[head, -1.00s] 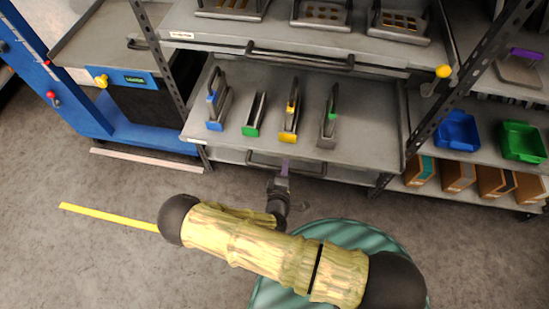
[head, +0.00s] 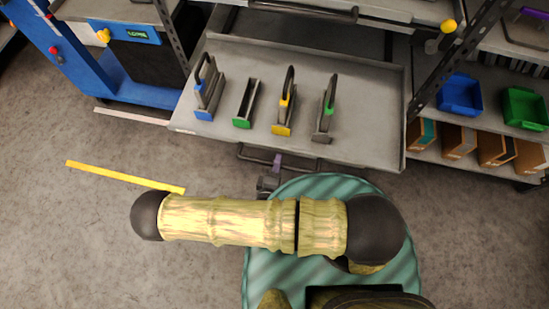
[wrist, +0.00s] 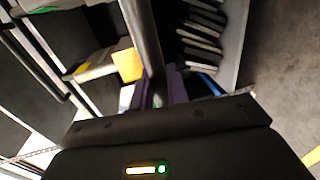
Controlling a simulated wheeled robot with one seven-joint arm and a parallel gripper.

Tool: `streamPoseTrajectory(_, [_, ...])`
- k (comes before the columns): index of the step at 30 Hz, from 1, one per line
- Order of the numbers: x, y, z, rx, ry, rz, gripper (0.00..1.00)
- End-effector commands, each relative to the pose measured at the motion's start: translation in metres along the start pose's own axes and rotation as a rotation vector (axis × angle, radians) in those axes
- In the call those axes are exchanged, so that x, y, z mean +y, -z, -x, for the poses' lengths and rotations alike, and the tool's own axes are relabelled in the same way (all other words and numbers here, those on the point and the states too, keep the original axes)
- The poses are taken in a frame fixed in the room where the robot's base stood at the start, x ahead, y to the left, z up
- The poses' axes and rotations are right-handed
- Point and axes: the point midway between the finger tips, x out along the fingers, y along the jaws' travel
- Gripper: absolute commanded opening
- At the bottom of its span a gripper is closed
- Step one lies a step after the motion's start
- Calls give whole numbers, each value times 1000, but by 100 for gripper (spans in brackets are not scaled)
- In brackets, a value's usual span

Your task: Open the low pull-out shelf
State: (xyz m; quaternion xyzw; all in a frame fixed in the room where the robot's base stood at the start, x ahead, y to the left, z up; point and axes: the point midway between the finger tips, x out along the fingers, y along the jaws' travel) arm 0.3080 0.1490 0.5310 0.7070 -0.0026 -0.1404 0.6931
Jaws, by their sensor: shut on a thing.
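The low pull-out shelf (head: 368,112) is a grey metal tray standing well out of the rack, with a dark gap behind its back edge. Its dark bar handle (head: 315,163) runs along the front. My gripper (head: 278,160), with purple fingers, is shut on the handle, left of its middle. The wrist view shows the handle (wrist: 143,35) running between the purple fingers (wrist: 172,84). My arm hides part of the floor in front of the shelf.
Several handled dies with blue, green and yellow parts, such as a yellow one (head: 284,105), stand on the shelf. An upper shelf (head: 395,12) is above. Right are blue (head: 460,94) and green bins (head: 525,108). A blue-framed machine (head: 80,70) stands left. Floor is open at lower left.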

Motion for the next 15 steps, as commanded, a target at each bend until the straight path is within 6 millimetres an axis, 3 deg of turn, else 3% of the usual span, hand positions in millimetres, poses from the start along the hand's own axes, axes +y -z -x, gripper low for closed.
streamPoseTrajectory(11, [-1,-1,1,-4,2,-2,0])
streamPoseTrajectory(12, [-1,-1,1,-4,2,-2,22])
streamPoseTrajectory(15, [-1,-1,1,-3,2,-1,36])
